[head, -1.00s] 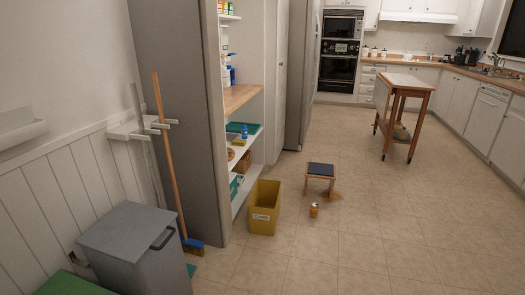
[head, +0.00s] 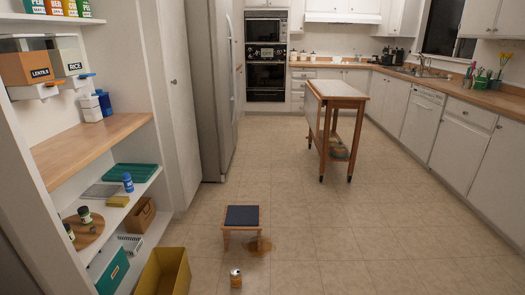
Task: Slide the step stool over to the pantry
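The step stool (head: 242,216) stands upright on the tiled floor near the middle of the head view. It has a dark blue padded top and light wooden legs. The pantry is the open white shelving at the left, with a wooden counter (head: 98,143) and stocked shelves above and below it. A strip of bare floor lies between the stool and the pantry. My gripper does not show in the head view.
A brown spill (head: 259,246) lies beside the stool's right legs, and an orange can (head: 235,279) stands in front of it. A yellow bin (head: 165,272) stands by the pantry's base. A wooden kitchen cart (head: 340,92) stands farther back. Open floor lies to the right.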

